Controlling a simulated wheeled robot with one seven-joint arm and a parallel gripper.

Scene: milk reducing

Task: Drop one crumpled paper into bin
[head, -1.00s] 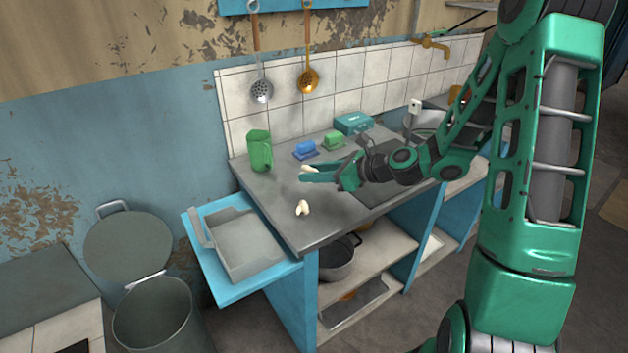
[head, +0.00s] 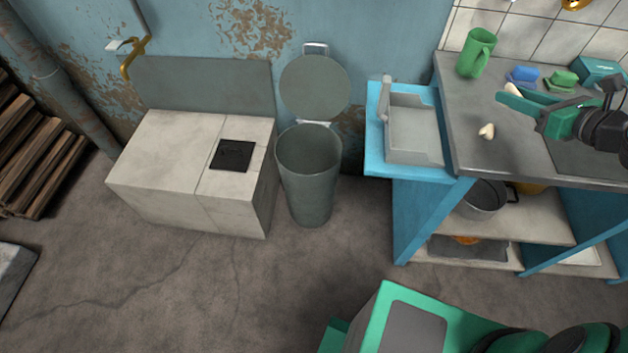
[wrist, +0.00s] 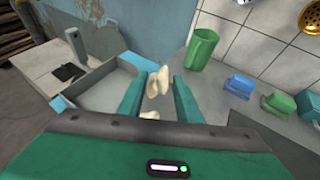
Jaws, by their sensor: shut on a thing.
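My gripper (head: 520,102) is above the grey counter (head: 468,85), shut on a cream crumpled paper (head: 513,89). In the wrist view, the paper (wrist: 158,82) shows between the two green fingers. A second crumpled paper (head: 487,131) lies on the counter near its front left part. The wrist view shows a piece of it (wrist: 149,115) low between the fingers, partly hidden by the gripper body. The grey bin (head: 309,180) stands on the floor left of the counter, well away from my gripper. Its round lid (head: 315,88) is raised, and its mouth is open.
A green mug (head: 476,53), a blue item (head: 522,76) and a green item (head: 560,80) stand on the counter. A pale tiled stove (head: 165,145) is left of the bin. Floor in front is clear.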

